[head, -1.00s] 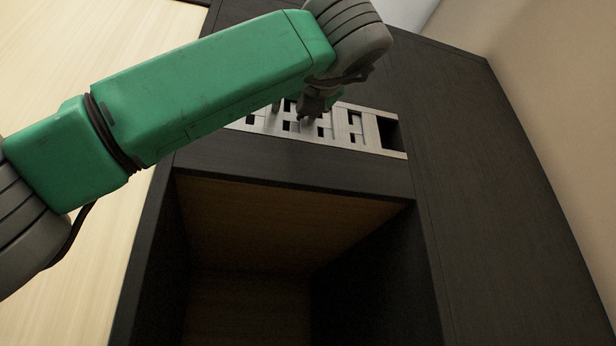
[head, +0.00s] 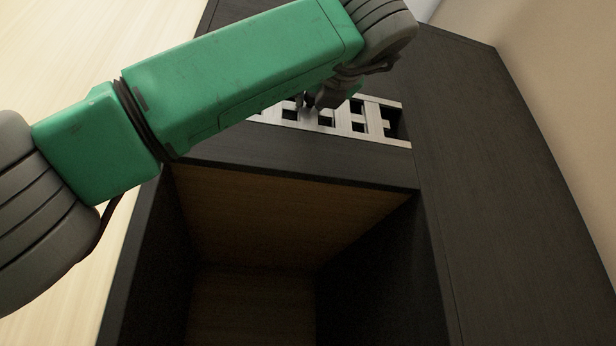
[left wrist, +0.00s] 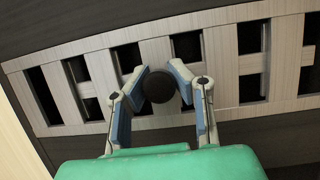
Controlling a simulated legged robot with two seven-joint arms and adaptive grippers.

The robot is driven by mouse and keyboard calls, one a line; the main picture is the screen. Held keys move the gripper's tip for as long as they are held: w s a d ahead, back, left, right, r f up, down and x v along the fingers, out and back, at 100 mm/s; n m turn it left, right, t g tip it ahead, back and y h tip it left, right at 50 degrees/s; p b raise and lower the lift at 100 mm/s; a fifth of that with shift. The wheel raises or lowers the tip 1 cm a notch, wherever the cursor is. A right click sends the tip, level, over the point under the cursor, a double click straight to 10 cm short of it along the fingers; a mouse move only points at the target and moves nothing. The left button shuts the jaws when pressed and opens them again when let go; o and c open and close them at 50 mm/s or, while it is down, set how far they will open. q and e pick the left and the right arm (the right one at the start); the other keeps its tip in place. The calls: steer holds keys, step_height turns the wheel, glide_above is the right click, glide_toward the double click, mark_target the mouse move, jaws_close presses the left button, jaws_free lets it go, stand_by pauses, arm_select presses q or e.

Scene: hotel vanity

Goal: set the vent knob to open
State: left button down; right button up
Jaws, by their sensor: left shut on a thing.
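The vent knob (left wrist: 158,85) is a dark round knob in front of the vent grille in the left wrist view. My left gripper (left wrist: 159,74) is shut on it, with one blue-padded finger on each side. In the head view the left gripper (head: 312,104) is at the vent, and the knob cannot be made out there. The pale vent grille (head: 390,140) has a slotted plate behind its frame, with several dark openings showing. It also spans the left wrist view (left wrist: 222,70). My arm hides the grille's left end in the head view.
The grille sits in a dark wood cabinet (head: 465,170) above an open compartment (head: 255,225). A pale surface (head: 60,60) lies to the left and a beige wall (head: 560,90) to the right. The space in front of the compartment is clear.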

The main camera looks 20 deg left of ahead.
arm_select(q)
steer(key=shift+s+d+m+t+h, duration=0.15)
steer(key=shift+d+m+t+h, duration=0.25)
steer(key=shift+d, duration=0.35)
steer(key=c, duration=1.3)
jaws_free()
steer(key=shift+a, duration=0.7)
steer(key=shift+s+d, duration=0.1)
steer(key=shift+d, duration=0.7)
steer(key=shift+a+v, duration=0.2)
steer(key=shift+v, duration=2.6)
steer(key=shift+a+v, duration=0.15)
steer(key=shift+v, duration=2.65)
